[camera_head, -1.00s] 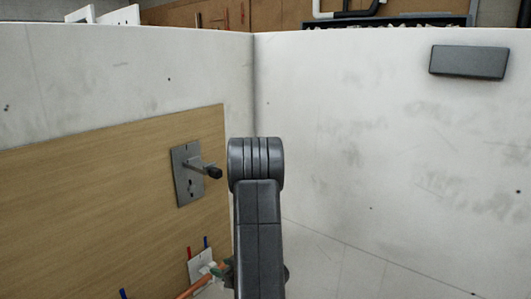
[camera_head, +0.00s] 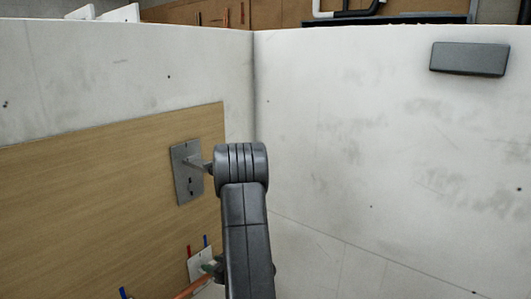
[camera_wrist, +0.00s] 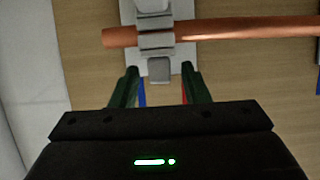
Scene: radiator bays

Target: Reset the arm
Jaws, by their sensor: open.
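Just beyond the fingertips, a copper pipe (camera_wrist: 245,28) runs across the view through a grey clip (camera_wrist: 156,42) on a pale plate (camera_wrist: 185,62). In the head view my dark grey arm stands upright in the middle and hides most of my gripper. The lower plate (camera_head: 199,264) and the copper pipe (camera_head: 193,288) show at its left, low on the wooden panel.
A grey plate with a projecting rod (camera_head: 187,175) is on the wooden panel (camera_head: 90,205); my arm covers the rod's outer end. Red and blue stubs rise by the lower plate. A dark grey box (camera_head: 469,60) is on the right white wall (camera_head: 400,140).

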